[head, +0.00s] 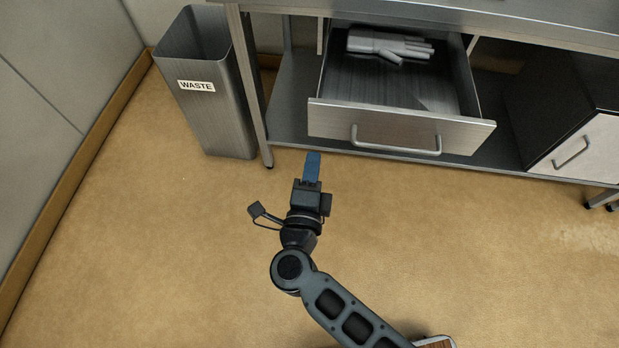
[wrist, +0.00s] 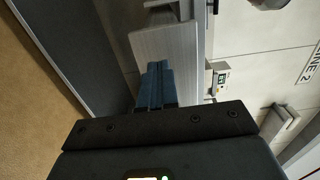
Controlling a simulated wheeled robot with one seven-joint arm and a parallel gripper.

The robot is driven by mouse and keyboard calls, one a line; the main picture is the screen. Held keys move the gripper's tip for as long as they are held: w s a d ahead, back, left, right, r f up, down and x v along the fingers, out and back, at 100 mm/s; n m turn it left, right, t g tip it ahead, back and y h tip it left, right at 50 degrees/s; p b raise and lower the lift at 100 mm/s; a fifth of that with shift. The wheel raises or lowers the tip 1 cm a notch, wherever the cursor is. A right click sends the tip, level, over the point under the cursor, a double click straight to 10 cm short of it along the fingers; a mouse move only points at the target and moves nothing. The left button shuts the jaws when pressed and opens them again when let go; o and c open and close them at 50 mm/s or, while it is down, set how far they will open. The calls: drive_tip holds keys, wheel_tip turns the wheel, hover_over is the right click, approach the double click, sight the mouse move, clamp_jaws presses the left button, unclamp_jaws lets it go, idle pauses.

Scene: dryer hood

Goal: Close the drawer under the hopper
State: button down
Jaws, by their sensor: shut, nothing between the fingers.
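The metal drawer (head: 400,131) is pulled out from under the bench, with its bar handle (head: 395,150) on the front. A grey glove (head: 388,46) lies inside toward the back. My gripper (head: 313,156) is shut and empty, its blue fingers pointing toward the bench. In the head view it appears just below the left end of the drawer front, left of the handle. In the wrist view the blue fingers (wrist: 155,80) are together in front of a light grey panel (wrist: 165,45), which looks like the drawer front. I cannot tell whether they touch it. No hopper is clearly visible.
A grey waste bin (head: 207,100) stands left of the bench leg (head: 250,90). A low shelf (head: 290,120) runs under the drawer. A cabinet with a white front (head: 580,150) stands at the right. The tan floor (head: 150,250) is clear in front.

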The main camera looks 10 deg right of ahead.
sight(320, 124)
drive_tip(key=x, duration=0.7)
drive_tip(key=shift+w+d, duration=0.15)
drive_tip(key=shift+w, duration=0.1)
drive_tip(key=shift+w, duration=0.1)
drive_tip(key=shift+w+d+f, duration=0.1)
drive_tip(key=shift+w, duration=0.1)
drive_tip(key=b+x, duration=1.2)
drive_tip(key=x, duration=1.4)
drive_tip(key=shift+w+d+f+b, duration=0.1)
drive_tip(key=shift+w+f+b, duration=0.1)
drive_tip(key=shift+w+b, duration=0.15)
drive_tip(key=shift+w+d+r, duration=0.15)
drive_tip(key=shift+w+d, duration=0.05)
drive_tip(key=shift+w, duration=0.25)
drive_tip(key=shift+w+r, duration=0.1)
drive_tip(key=shift+r, duration=0.1)
